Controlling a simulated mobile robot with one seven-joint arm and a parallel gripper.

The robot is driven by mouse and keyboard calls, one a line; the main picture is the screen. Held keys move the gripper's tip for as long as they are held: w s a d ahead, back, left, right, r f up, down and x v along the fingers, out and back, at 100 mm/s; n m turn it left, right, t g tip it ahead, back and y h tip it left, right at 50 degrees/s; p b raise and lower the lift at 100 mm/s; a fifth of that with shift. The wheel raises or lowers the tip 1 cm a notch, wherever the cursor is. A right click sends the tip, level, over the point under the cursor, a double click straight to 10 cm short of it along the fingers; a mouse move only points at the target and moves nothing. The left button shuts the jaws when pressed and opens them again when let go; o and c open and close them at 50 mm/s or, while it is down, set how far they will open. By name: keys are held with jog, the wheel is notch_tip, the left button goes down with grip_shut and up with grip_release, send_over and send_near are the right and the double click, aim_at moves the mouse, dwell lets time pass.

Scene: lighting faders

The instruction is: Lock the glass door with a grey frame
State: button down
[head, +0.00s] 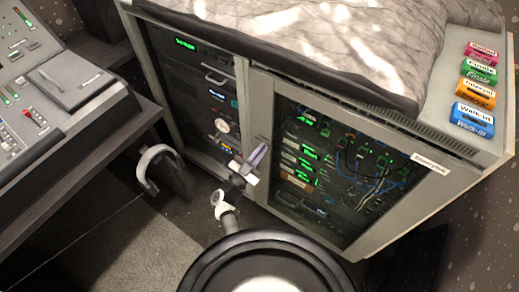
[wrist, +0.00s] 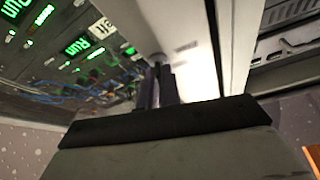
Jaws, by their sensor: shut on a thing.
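The glass door with a grey frame (head: 258,100) is the right front of the grey cabinet, with lit green equipment behind its glass. It looks closed or nearly so; I cannot tell whether it is flush. My gripper (head: 253,165) is at the left side of its frame, around mid-height. In the wrist view, my gripper's fingers (wrist: 157,86) are close together on a small grey lock piece (wrist: 157,58) at the pale frame. The fingers hide most of this piece, and its turned position cannot be read. The glass and green displays show left of the fingers.
A left bay (head: 190,85) with dark rack units adjoins the door. A grey cloth (head: 330,35) and several coloured labelled blocks (head: 473,118) lie on the cabinet top. A fader console (head: 50,95) stands on a desk at left. Carpeted floor (head: 130,245) is open at lower left.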

jog(key=shift+n+t+y+p, duration=0.5)
jog(key=shift+n+y, duration=0.3)
jog(key=shift+n, duration=1.7)
jog(key=c, duration=1.6)
grip_release()
jog(key=b+v, duration=0.4)
jog(key=v, duration=0.9)
jog(key=shift+s+f, duration=0.2)
jog(key=shift+s, duration=0.25)
